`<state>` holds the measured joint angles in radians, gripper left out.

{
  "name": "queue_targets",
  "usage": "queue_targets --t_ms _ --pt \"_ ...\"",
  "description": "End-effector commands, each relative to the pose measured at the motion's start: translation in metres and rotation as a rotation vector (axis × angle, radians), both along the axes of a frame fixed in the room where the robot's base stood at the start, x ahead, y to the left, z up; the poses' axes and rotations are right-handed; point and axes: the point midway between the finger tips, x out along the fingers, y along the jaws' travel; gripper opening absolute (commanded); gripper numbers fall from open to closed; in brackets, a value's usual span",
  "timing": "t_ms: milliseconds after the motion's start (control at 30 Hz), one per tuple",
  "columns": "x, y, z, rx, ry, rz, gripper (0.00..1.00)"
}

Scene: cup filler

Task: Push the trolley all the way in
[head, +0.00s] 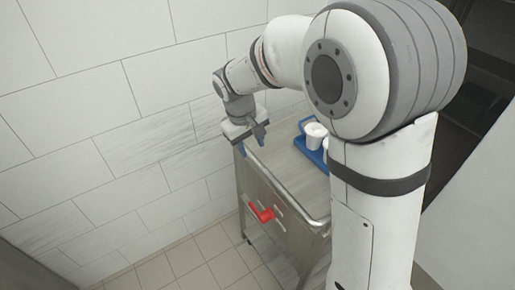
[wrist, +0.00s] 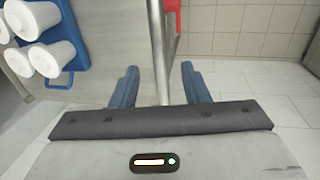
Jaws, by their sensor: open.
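The metal trolley (head: 290,180) stands beside the tiled wall in the head view. Its front panel carries a red handle (head: 263,214). My gripper (head: 251,146) is at the trolley's far left top corner, pointing down, with nothing held. In the wrist view my gripper (wrist: 159,84) has its two blue fingers apart. The trolley's metal rim (wrist: 159,45) runs between them; I cannot tell if either finger touches it. A red part (wrist: 172,14) shows near the top of the wrist view. My arm hides the right part of the trolley.
On the trolley top, a blue tray (wrist: 78,50) holds white cups (wrist: 53,58); one cup (head: 315,135) also shows in the head view. The tiled wall (head: 140,120) is close on the left. A dark opening (head: 465,125) lies at right. The floor (head: 205,262) in front is clear.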

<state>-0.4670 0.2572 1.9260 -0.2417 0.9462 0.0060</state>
Motion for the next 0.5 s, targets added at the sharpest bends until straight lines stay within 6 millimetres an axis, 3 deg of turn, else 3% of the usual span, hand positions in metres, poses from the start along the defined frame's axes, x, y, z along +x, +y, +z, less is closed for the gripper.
queue_targets --t_ms 233,500 --pt "0.004 -0.008 -0.039 -0.002 0.004 -0.003 0.41" --pt "0.006 -0.012 -0.059 0.0 0.0 -0.004 0.41"
